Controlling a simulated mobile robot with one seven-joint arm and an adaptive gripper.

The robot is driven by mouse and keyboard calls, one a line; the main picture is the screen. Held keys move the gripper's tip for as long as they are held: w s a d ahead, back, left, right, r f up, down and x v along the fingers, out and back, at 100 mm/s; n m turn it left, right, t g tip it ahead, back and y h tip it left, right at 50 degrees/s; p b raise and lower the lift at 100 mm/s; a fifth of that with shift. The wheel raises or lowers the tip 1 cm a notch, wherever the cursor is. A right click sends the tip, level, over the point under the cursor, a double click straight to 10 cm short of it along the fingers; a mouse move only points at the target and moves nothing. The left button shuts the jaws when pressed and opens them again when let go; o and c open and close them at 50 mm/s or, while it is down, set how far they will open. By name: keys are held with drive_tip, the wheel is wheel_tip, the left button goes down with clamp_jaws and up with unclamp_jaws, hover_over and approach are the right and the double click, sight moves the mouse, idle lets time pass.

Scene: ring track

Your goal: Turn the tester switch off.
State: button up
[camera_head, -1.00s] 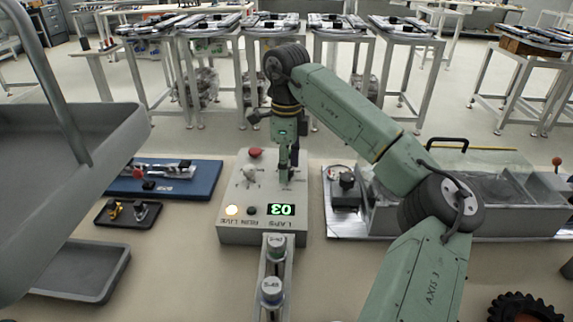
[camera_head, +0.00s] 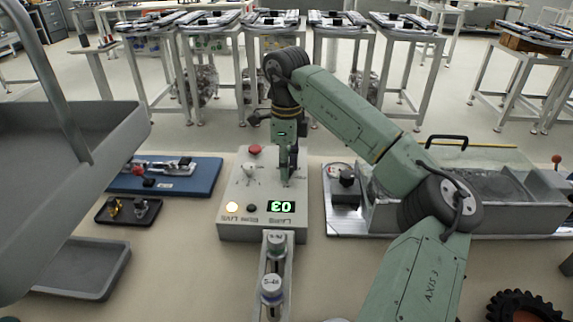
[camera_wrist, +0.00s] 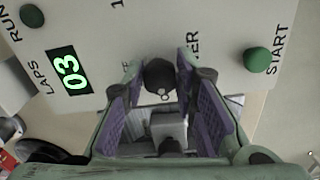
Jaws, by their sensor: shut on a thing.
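The tester box (camera_head: 262,229) is a grey control box on the bench, with a lit display reading 03 marked LAPS. My gripper (camera_head: 287,181) reaches down to the right part of its top panel. In the wrist view, my gripper (camera_wrist: 161,75) has its two purple-padded fingers on either side of a black switch knob (camera_wrist: 159,78). It is shut on this knob. The fingers hide part of the lettering beside the knob; only "ER" reads clearly. Which way the switch is set cannot be told. In the head view the knob is hidden by the fingers.
The box carries a red button (camera_head: 254,150), a grey selector (camera_head: 249,172) and a glowing lamp (camera_head: 232,207). A green START button (camera_wrist: 257,60) is close to the right finger.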

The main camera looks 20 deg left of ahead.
clamp_jaws()
drive_tip(key=m+b, duration=0.1)
drive_tip(key=m, duration=0.2)
drive_tip(key=shift+m, duration=0.4)
drive_tip(key=m+b, duration=0.1)
drive_tip(key=m, duration=0.4)
drive_tip(key=shift+w+b, duration=0.1)
drive_tip(key=shift+b, duration=0.3)
drive_tip(key=m+b, duration=0.1)
drive_tip(key=m, duration=0.4)
drive_tip(key=shift+d, duration=0.1)
drive_tip(key=shift+m+b, duration=0.55)
drive_tip(key=shift+m, duration=1.55)
